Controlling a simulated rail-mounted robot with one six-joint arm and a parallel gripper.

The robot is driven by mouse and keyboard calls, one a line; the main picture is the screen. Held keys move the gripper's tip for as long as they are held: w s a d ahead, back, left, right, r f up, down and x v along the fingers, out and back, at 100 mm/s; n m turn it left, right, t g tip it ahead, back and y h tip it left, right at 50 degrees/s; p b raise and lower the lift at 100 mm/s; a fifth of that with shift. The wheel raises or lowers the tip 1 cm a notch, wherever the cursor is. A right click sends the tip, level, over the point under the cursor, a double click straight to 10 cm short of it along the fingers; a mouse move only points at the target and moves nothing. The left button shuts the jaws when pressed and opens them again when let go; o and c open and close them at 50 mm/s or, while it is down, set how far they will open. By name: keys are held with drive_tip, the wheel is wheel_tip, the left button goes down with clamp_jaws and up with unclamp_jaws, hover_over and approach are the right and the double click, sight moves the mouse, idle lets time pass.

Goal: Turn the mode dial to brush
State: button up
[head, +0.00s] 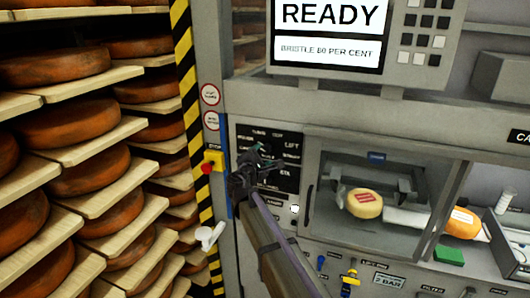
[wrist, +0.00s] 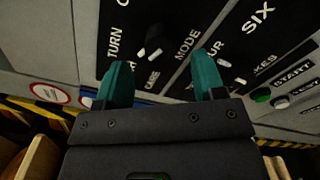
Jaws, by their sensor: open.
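My gripper (wrist: 162,75) is open, with its two teal fingertips apart and nothing between them. I cannot make out a brush label or be sure where the knob points. In the head view my gripper (head: 258,165) is in front of the black dial plate (head: 282,140) and hides much of it, with the knob hidden there.
A green start button (wrist: 261,95) is further right. A red stop button (head: 206,168) is left of my gripper in the head view. Cheese shelves (head: 90,150) fill the left. A screen (head: 330,30) reads READY.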

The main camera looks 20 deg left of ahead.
drive_tip(key=s, duration=0.6)
drive_tip(key=s+d+f+m+g+b, duration=0.4)
drive_tip(key=s+d+f+m+g, duration=0.2)
drive_tip(key=d, duration=1)
drive_tip(key=s+d+f+m+g+b, duration=0.3)
drive_tip(key=s+d+f+m+g, duration=0.3)
drive_tip(key=s+d+f+m, duration=0.3)
drive_tip(key=s+d+f+m+g+b, duration=0.4)
drive_tip(key=d+f, duration=0.9)
drive_tip(key=d, duration=1)
drive_tip(key=s+m+g, duration=0.2)
drive_tip(key=s+m, duration=0.2)
drive_tip(key=m, duration=0.1)
drive_tip(key=shift+d+f+m+b, duration=0.25)
drive_tip(key=shift+f+m+b, duration=0.05)
drive_tip(key=shift+f+m, duration=0.1)
